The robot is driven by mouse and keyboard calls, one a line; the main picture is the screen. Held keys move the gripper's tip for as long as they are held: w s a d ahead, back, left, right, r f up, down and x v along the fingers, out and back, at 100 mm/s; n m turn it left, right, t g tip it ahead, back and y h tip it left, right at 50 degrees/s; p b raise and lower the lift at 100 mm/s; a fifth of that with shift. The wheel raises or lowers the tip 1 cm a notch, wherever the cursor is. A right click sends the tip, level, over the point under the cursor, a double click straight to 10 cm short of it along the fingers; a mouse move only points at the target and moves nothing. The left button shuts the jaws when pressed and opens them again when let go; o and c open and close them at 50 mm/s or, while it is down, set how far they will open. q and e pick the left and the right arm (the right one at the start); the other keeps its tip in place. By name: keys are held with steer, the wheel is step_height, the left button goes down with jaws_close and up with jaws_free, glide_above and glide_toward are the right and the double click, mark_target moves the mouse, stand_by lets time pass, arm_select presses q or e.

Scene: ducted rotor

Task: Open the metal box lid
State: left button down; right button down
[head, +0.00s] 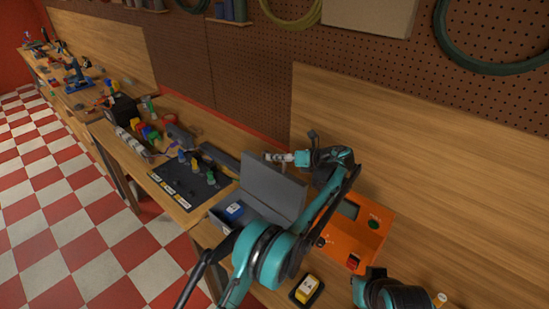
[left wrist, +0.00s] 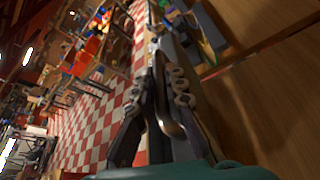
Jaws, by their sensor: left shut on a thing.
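The metal box (head: 222,215) is a grey box on the bench with a blue and white item inside. Its grey lid (head: 268,187) stands raised, near upright, at the back of the box. My left gripper (head: 276,157) is at the top edge of the lid and is shut on it. In the left wrist view the two fingers (left wrist: 165,95) close on a grey metal part; the exact contact is partly hidden by the fingers. My left arm crosses in front of the box's right side. My right gripper is not in view.
An orange panel (head: 372,235) with buttons is right of the box. A yellow switch (head: 307,289) lies in front. A dark mat (head: 183,190) with small coloured tools is left of the box. A wooden backboard (head: 440,165) and pegboard rise behind.

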arm_select(q)
steer(key=shift+w+d, duration=0.1)
stand_by(0.4)
steer(key=c, duration=1.6)
jaws_free()
steer(key=shift+f, duration=0.1)
steer(key=v, duration=1.2)
steer(key=shift+w, duration=0.1)
